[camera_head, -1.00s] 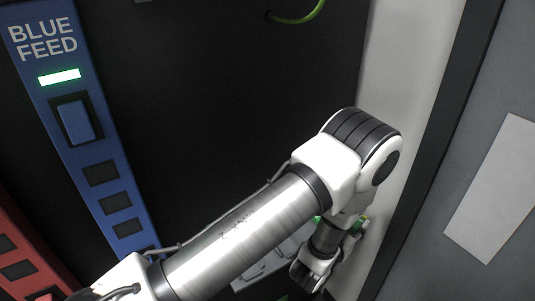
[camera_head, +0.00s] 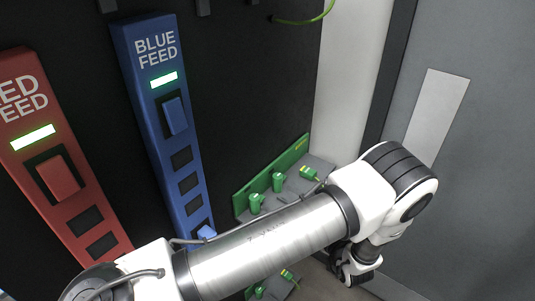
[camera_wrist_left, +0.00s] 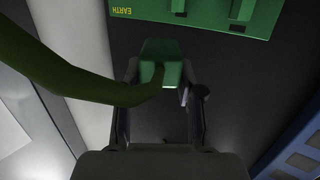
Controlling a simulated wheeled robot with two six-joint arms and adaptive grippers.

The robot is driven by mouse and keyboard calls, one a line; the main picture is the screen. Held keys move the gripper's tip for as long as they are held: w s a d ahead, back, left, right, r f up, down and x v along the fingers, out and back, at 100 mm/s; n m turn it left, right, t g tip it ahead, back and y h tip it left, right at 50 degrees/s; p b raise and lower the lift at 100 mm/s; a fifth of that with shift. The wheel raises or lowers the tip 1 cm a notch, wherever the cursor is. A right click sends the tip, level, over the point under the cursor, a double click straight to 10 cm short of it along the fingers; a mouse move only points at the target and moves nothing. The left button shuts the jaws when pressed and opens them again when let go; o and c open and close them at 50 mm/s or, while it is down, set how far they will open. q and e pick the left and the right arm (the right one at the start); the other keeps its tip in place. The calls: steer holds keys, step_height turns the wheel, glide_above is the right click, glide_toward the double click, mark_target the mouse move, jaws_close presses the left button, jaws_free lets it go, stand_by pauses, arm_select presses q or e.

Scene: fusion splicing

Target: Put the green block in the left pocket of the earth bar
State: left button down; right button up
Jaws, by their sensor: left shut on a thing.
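My left gripper (camera_wrist_left: 160,98) is shut on a green block (camera_wrist_left: 161,63), which sits between its fingertips in the left wrist view. In the head view the left gripper (camera_head: 358,268) hangs low at the right, and I cannot make out the block in it. The earth bar (camera_head: 270,174) has a green back plate and a grey ledge with several green pieces on it. Its green plate, marked EARTH, also shows upside down in the left wrist view (camera_wrist_left: 185,12), apart from the held block. The arm hides part of the bar. My right gripper is not in view.
A thick green cable (camera_wrist_left: 65,75) crosses the left of the wrist view and meets the block. A blue feed panel (camera_head: 165,130) and a red feed panel (camera_head: 60,160) stand at the left. More green pieces (camera_head: 289,276) lie below the arm. A grey wall (camera_head: 465,170) is at the right.

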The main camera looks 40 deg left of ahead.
arm_select(q)
steer(key=s+d+f+n+g+y+p, duration=0.2)
steer(key=s+d+f+n+g, duration=0.15)
steer(key=s+n+g, duration=0.5)
steer(key=shift+m+g, duration=0.45)
steer(key=shift+m, duration=0.4)
steer(key=w+a+b, duration=0.1)
steer(key=a+b, duration=0.4)
steer(key=w+a+f+b, duration=0.1)
steer(key=a+b, duration=0.4)
steer(key=w+a+b, duration=0.1)
steer(key=a+b, duration=0.4)
steer(key=shift+w+a+f+b, duration=0.25)
steer(key=shift+w+b, duration=0.1)
steer(key=shift+w, duration=0.05)
steer(key=shift+w+a+f, duration=0.1)
steer(key=shift+a+f, duration=0.1)
step_height(320, 180, down, 3)
steer(key=b, duration=0.3)
steer(key=shift+w, duration=0.1)
steer(key=shift+f, duration=0.2)
steer(key=c, duration=0.7)
jaws_free()
steer(key=shift+c, duration=0.2)
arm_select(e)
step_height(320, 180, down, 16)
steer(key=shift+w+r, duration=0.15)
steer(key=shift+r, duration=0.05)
